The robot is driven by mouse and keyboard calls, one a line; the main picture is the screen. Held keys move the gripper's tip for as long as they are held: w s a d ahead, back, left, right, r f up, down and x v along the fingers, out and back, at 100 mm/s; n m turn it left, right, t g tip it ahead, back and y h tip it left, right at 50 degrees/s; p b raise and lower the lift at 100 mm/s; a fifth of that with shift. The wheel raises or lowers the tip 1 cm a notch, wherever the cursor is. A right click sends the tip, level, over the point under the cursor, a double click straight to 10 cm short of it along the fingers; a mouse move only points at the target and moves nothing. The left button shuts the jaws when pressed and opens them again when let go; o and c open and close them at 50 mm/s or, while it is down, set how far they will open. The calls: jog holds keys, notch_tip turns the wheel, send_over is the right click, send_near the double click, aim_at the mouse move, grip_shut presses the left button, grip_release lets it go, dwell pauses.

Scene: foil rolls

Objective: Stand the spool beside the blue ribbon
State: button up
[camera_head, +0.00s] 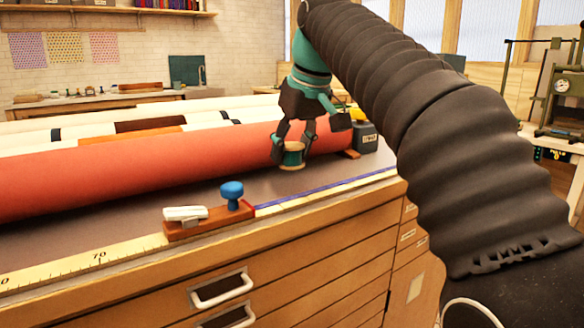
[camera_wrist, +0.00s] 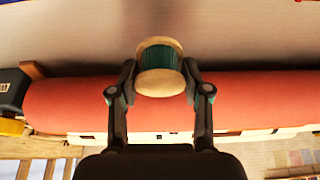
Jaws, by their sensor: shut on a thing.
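The spool (camera_head: 292,155) has pale wooden ends and teal thread. In the head view it is upright, at or just above the dark table top, in front of the red roll. My gripper (camera_head: 293,148) is shut on it, with one finger on each side. The wrist view shows the spool (camera_wrist: 160,68) between the two fingers (camera_wrist: 159,88). The blue ribbon (camera_head: 325,191) is a thin strip along the front edge of the table, nearer the camera than the spool. I cannot tell whether the spool's base touches the table.
A long red roll (camera_head: 150,160) lies behind the spool. A wooden block with a blue knob (camera_head: 232,190) sits on the yellow ruler (camera_head: 60,270) at the front edge. A dark weight (camera_head: 366,137) stands to the right. Dark table top between roll and ribbon is clear.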

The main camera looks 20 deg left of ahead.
aim_at(293, 164)
jog(key=shift+f+b, duration=0.65)
jog(key=shift+f, duration=1.2)
jog(key=shift+f, duration=0.15)
jog(key=o, duration=1.1)
jog(key=shift+o, duration=0.2)
jog(key=shift+s+d+r, duration=0.1)
jog(key=shift+r, duration=0.35)
jog(key=p+v, duration=0.1)
jog(key=v, duration=1)
jog(key=shift+r+p, duration=0.15)
jog(key=shift+p, duration=0.15)
jog(key=shift+s+d, duration=0.1)
